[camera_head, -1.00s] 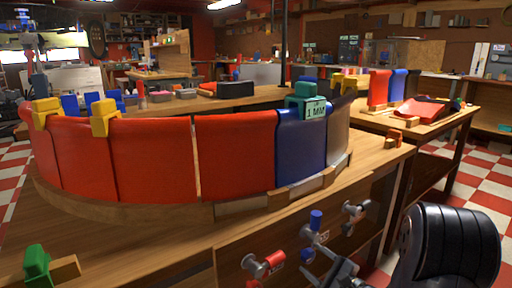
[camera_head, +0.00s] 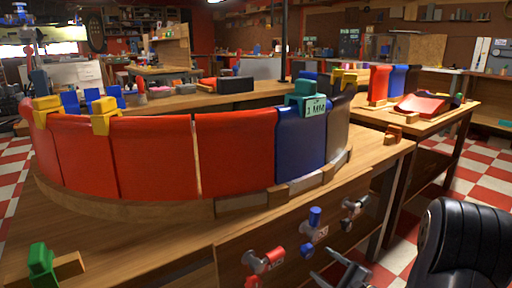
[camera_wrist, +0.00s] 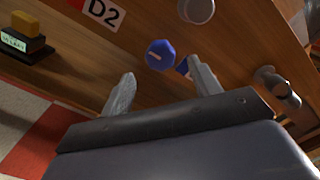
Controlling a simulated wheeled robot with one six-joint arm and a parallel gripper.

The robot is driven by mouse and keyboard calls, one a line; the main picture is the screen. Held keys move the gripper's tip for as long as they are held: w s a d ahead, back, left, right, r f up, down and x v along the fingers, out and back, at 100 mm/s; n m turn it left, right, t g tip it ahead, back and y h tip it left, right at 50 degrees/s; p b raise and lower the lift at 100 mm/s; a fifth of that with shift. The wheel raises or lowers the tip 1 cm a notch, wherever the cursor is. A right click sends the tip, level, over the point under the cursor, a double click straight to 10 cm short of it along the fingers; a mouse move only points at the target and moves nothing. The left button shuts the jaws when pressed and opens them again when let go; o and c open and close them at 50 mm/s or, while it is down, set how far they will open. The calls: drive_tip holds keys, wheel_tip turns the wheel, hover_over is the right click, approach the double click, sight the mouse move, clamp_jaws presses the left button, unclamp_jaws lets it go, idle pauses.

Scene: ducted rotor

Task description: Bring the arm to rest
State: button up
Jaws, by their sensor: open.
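My gripper (camera_head: 338,272) is low in the head view, in front of the bench's front panel, its grey fingers partly cut off by the bottom edge. In the wrist view my gripper (camera_wrist: 163,85) has its two fingers spread well apart with nothing between them. A round blue knob (camera_wrist: 160,55) shows just beyond the fingertips, and I cannot tell the gap to it.
The front panel carries grey valves with red (camera_head: 274,254) and blue (camera_head: 315,216) handles near my gripper. On the bench (camera_head: 120,240) stands a curved wall of red (camera_head: 235,155) and blue (camera_head: 300,150) panels with yellow clamps (camera_head: 104,115). Checkered floor (camera_head: 490,165) is open at right.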

sight(310, 254)
drive_tip(key=b+x, duration=0.1)
drive_tip(key=x, duration=0.4)
drive_tip(key=shift+a+f, duration=0.1)
drive_tip(key=shift+w+a, duration=0.15)
drive_tip(key=shift+w, duration=0.15)
drive_tip(key=m, duration=0.2)
drive_tip(key=m+p, duration=0.1)
drive_tip(key=shift+r+m, duration=0.3)
drive_tip(key=shift+m, duration=0.1)
drive_tip(key=m+p, duration=0.4)
drive_tip(key=p, duration=0.1)
drive_tip(key=shift+r+m, duration=0.1)
drive_tip(key=shift+m, duration=0.2)
drive_tip(key=m+p, duration=0.4)
drive_tip(key=shift+m, duration=0.4)
drive_tip(key=m+p, duration=0.2)
drive_tip(key=m, duration=0.1)
drive_tip(key=m+p, duration=0.1)
drive_tip(key=shift+f+m, duration=0.25)
drive_tip(key=shift+m, duration=0.15)
